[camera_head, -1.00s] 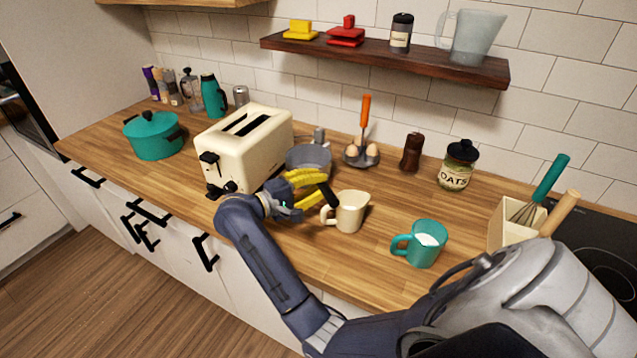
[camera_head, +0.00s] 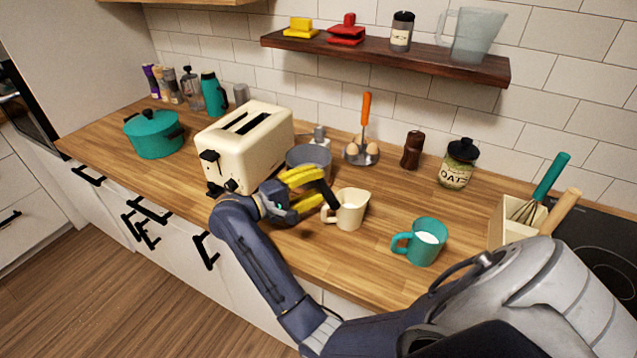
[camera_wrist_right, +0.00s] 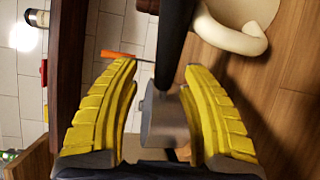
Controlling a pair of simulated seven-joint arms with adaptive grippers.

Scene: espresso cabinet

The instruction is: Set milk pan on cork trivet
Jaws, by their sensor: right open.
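The milk pan (camera_head: 309,156) is a grey pan with a dark handle. It stands on the wooden counter just right of the toaster, partly hidden behind my right gripper (camera_head: 321,190). The dark handle slants down toward the cream mug. In the right wrist view, the yellow fingers of my right gripper (camera_wrist_right: 160,68) are apart, with the dark handle (camera_wrist_right: 176,40) showing between and beyond them. The grey pan body (camera_wrist_right: 162,118) also shows between the fingers. I cannot tell whether either finger touches the handle. I cannot make out the cork trivet. My left gripper is not in view.
A cream toaster (camera_head: 243,150) stands close left of the pan. A cream mug (camera_head: 350,210) is close to my fingertips, and a teal mug (camera_head: 426,241) stands farther right. An egg holder (camera_head: 361,155) is behind. Counter between the mugs and the oats jar (camera_head: 458,165) is clear.

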